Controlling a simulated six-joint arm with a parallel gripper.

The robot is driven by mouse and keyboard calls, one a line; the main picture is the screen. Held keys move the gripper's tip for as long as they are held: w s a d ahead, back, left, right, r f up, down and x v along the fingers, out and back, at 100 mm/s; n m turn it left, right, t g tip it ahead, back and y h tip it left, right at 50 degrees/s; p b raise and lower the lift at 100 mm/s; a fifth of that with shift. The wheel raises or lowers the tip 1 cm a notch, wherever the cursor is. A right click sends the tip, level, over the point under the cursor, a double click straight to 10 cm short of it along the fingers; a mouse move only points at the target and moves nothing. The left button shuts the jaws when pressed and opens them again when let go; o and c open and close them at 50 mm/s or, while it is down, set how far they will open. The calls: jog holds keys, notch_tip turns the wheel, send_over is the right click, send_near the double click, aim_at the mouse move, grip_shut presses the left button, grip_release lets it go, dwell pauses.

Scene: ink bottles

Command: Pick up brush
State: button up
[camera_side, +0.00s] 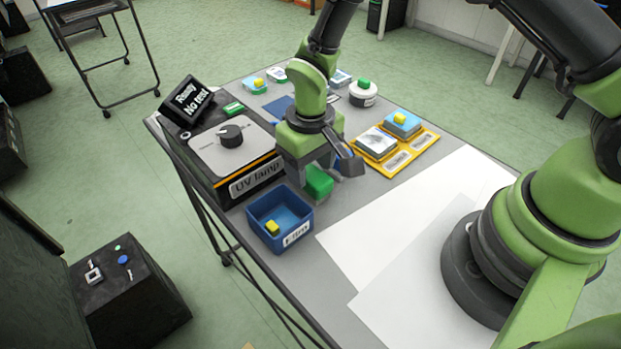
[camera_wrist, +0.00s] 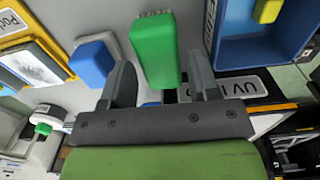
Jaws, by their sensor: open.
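The brush is most likely the green block (camera_side: 318,181) below my gripper in the side view. In the wrist view the green block (camera_wrist: 155,50) stands out between the two fingers, with a pale, bristle-like edge at its far end. My gripper (camera_side: 321,172) is over the table between the blue bin and the yellow tray. In the wrist view my gripper (camera_wrist: 162,75) has its fingers apart, one on each side of the green block. I cannot tell whether either finger touches it.
A blue bin (camera_side: 262,237) labelled Film, with a yellow piece inside, stands close by. The UV lamp box (camera_side: 215,152) is at left. A yellow tray (camera_side: 414,151) with cards is at right. A blue block (camera_wrist: 92,63) sits beside the left finger. White sheets (camera_side: 385,237) lie in front.

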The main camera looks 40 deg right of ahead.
notch_tip(320, 180, down, 2)
jog(key=shift+f, duration=0.15)
jog(key=c, duration=0.7)
jog(key=shift+r, duration=0.2)
